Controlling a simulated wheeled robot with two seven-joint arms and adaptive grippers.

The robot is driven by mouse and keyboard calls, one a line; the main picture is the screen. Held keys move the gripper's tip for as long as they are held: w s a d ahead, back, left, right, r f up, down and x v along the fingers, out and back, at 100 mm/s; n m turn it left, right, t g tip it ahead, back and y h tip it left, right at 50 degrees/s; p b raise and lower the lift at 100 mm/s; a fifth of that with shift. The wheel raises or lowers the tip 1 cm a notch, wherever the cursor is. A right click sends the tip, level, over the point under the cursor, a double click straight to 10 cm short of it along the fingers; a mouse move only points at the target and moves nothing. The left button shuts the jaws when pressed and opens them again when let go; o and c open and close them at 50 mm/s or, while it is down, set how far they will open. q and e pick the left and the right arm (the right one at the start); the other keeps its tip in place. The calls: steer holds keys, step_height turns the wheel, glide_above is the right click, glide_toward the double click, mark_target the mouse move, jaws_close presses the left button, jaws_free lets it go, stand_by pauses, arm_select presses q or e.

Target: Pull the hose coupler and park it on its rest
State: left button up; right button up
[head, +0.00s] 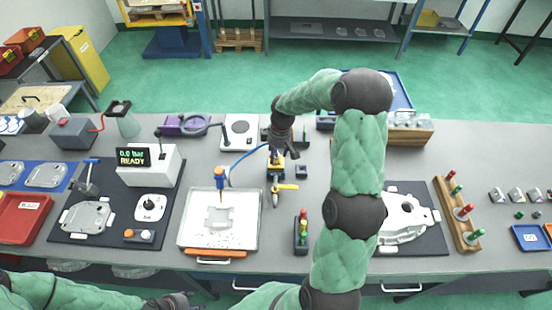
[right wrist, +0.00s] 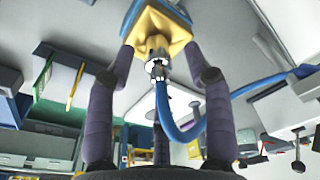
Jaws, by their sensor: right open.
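The hose coupler (right wrist: 158,68) is a small metal fitting seated against a yellow block (right wrist: 158,28) in the right wrist view. A blue hose (right wrist: 180,135) hangs from it in a loop and runs off to the right. My right gripper (right wrist: 158,62) is open, with its fingers on either side of the coupler and a visible gap to it. In the head view the right gripper (head: 277,148) is above a yellow and blue stand (head: 276,172) and hides the coupler. I cannot make out the rest for certain. My left gripper (head: 178,302) is at the bottom edge, its fingers unclear.
A pressure box (head: 150,165) reads 0.0 bar READY. A white tray (head: 182,240) with a grey casting (head: 218,216) lies in front. A yellow-handled valve (head: 285,187) and a signal-coloured post block (head: 301,232) are near the stand. A peg rack (head: 458,215) stands right.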

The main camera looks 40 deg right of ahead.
jaws_close()
